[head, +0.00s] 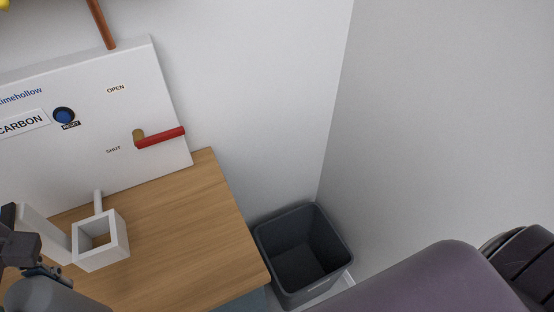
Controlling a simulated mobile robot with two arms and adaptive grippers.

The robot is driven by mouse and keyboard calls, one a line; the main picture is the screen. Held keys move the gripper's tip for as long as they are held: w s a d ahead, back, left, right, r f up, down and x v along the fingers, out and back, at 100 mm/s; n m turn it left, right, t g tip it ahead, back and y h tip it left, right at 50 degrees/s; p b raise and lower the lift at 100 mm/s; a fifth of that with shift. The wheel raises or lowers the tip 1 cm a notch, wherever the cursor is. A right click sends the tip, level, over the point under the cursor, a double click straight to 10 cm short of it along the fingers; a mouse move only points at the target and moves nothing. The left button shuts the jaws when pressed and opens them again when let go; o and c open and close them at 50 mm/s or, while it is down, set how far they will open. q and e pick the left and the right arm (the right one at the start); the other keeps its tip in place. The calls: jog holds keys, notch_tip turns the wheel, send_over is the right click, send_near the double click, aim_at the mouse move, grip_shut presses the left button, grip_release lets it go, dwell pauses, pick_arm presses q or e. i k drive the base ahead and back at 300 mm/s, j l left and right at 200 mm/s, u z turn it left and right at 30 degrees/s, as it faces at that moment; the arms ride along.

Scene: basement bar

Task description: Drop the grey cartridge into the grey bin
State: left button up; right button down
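The grey bin (272,256) stands on the floor in the corner, just past the right end of the wooden counter. Its top is open, and the part of its inside that I see looks empty. Part of my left gripper (20,246) shows at the lower left edge, over the counter and left of a white square holder. It is cut off, so its opening is unclear. A grey rounded shape below it is cut off too; I cannot tell whether it is the grey cartridge or my arm. No cartridge is clearly seen.
On the wooden counter (190,215) stands a white panel (90,130) marked CARBON, with a blue button (64,116) and a red lever (160,138) beside OPEN and SHUT. The white square holder (118,238) juts from it. Walls close behind the bin.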

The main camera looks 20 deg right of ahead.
aim_at(293, 274)
jog(key=k, duration=0.85)
jog(key=j+z, duration=0.1)
jog(key=z, duration=0.15)
jog(key=j+z, duration=0.1)
jog(key=z, duration=0.2)
jog(key=j+z, duration=0.15)
jog(key=z, duration=0.2)
